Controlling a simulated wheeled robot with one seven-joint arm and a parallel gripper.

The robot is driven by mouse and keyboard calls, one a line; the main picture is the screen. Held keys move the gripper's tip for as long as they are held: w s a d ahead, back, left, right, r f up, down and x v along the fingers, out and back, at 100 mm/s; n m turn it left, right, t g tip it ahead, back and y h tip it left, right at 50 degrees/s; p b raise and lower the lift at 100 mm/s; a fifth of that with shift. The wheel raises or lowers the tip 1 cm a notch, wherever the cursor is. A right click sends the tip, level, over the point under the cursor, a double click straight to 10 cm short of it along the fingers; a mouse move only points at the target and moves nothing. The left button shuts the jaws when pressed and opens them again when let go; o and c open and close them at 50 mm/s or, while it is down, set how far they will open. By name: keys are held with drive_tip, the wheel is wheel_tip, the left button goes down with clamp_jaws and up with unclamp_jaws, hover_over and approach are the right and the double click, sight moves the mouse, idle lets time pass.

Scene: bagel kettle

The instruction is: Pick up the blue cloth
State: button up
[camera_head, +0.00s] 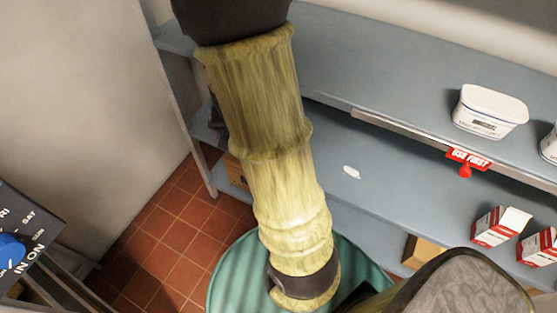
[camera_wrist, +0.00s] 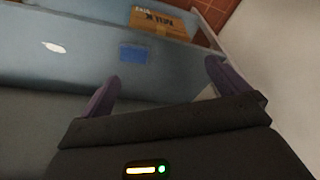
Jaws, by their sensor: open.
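A small flat blue cloth (camera_wrist: 134,53) lies on the grey-blue shelf in the wrist view, near the shelf's edge and close to a cardboard box. My gripper (camera_wrist: 162,69) is open, with its two purple fingers wide apart and nothing between them. In the wrist picture the cloth appears beyond the fingertips, nearer the left finger, and apart from them. The exact gap cannot be told. In the head view I cannot see the cloth or the fingers; my arm covers part of the shelf.
The cardboard box (camera_wrist: 160,22) sits beyond the cloth. A white spot (camera_wrist: 53,47) lies on the shelf. An upper shelf (camera_head: 390,70) holds a white tub (camera_head: 490,110) and carries a red "USE FIRST" tag (camera_head: 468,158). Red-white cartons (camera_head: 497,228) stand lower right. A pale wall (camera_wrist: 275,80) rises at right.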

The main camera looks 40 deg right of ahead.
drive_tip(key=w+d+f+m+h+b, duration=0.2)
drive_tip(key=d+f+m+b, duration=0.3)
drive_tip(key=d+f, duration=0.5)
drive_tip(key=shift+d+f+h+b, duration=0.3)
drive_tip(key=shift+d+b, duration=0.15)
drive_tip(key=shift+d, duration=0.5)
drive_tip(key=shift+w, duration=0.1)
drive_tip(key=b+x, duration=0.1)
drive_tip(key=x, duration=0.4)
drive_tip(key=b+x, duration=0.1)
drive_tip(key=x, duration=0.5)
drive_tip(key=shift+a+f, duration=0.15)
drive_tip(key=shift+f, duration=0.5)
drive_tip(key=shift+d, duration=0.3)
drive_tip(key=x, duration=0.3)
drive_tip(key=b+x, duration=0.1)
drive_tip(key=x, duration=0.1)
drive_tip(key=shift+a+f, duration=0.2)
drive_tip(key=shift+a, duration=0.15)
